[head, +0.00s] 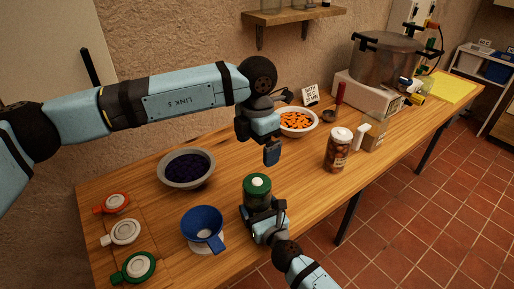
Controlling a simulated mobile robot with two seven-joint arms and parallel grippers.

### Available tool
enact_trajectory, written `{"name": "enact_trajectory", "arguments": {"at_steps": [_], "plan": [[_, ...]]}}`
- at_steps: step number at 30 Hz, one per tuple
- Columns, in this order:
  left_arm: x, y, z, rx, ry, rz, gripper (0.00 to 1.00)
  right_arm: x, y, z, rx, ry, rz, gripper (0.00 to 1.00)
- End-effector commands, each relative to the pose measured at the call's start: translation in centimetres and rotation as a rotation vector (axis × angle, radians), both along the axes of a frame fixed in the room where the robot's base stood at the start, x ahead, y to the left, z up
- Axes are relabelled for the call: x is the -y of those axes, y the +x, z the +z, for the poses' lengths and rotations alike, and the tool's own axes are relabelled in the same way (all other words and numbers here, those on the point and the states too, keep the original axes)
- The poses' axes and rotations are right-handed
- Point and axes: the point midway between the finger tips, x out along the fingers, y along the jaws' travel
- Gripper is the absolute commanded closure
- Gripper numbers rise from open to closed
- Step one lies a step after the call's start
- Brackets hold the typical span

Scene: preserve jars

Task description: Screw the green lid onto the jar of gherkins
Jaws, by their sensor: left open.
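The jar of gherkins (257,202) stands upright near the table's front edge. The green lid (258,182), with a pale spot in its middle, sits on top of it; I cannot tell how tightly. My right gripper (262,210) comes from the front and is shut around the jar's body, hiding its lower part. My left gripper (271,154) points down above the jar and a little behind it, open and empty, apart from the lid.
Red (112,203), white (121,232) and green (134,268) rimmed discs lie at the left. A blue funnel (203,226), a bowl of dark fruit (187,170), a bowl of orange pieces (297,122), a filled jar (338,148) and a large pot (385,62) stand around.

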Motion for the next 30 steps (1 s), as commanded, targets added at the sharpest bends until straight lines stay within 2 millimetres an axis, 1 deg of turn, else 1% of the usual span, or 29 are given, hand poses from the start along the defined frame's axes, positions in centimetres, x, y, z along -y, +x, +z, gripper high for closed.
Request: {"name": "enact_trajectory", "arguments": {"at_steps": [2, 3, 5, 13, 17, 20, 27, 30], "plan": [[0.0, 0.0, 0.0, 0.0, 0.0, 0.0, 0.0, 0.0, 0.0, 0.0, -0.001, 0.0, 0.0, 0.84], [0.0, 0.0, 0.0, 0.0, 0.0, 0.0, 0.0, 0.0, 0.0, 0.0, -0.001, 0.0, 0.0, 0.13], [0.0, 0.0, 0.0, 0.0, 0.0, 0.0, 0.0, 0.0, 0.0, 0.0, -0.001, 0.0, 0.0, 0.0], [0.0, 0.0, 0.0, 0.0, 0.0, 0.0, 0.0, 0.1, -0.2, 0.0, -0.001, 0.0, 0.0, 0.0], [0.0, 0.0, 0.0, 0.0, 0.0, 0.0, 0.0, 0.6, -1.3, -0.1, -0.001, 0.0, 0.0, 0.0], [0.0, 0.0, 0.0, 0.0, 0.0, 0.0, 0.0, 1.4, -3.0, -0.1, -0.002, -0.001, 0.001, 0.0], [0.0, 0.0, -0.5, 0.0, 0.0, 0.0, 0.0, 3.8, -8.1, -0.2, -0.003, -0.001, 0.002, 0.0], [0.0, 0.0, -0.7, 0.0, 0.0, 0.0, 0.0, 4.7, -9.9, -0.2, -0.002, -0.002, 0.001, 0.0]]}}
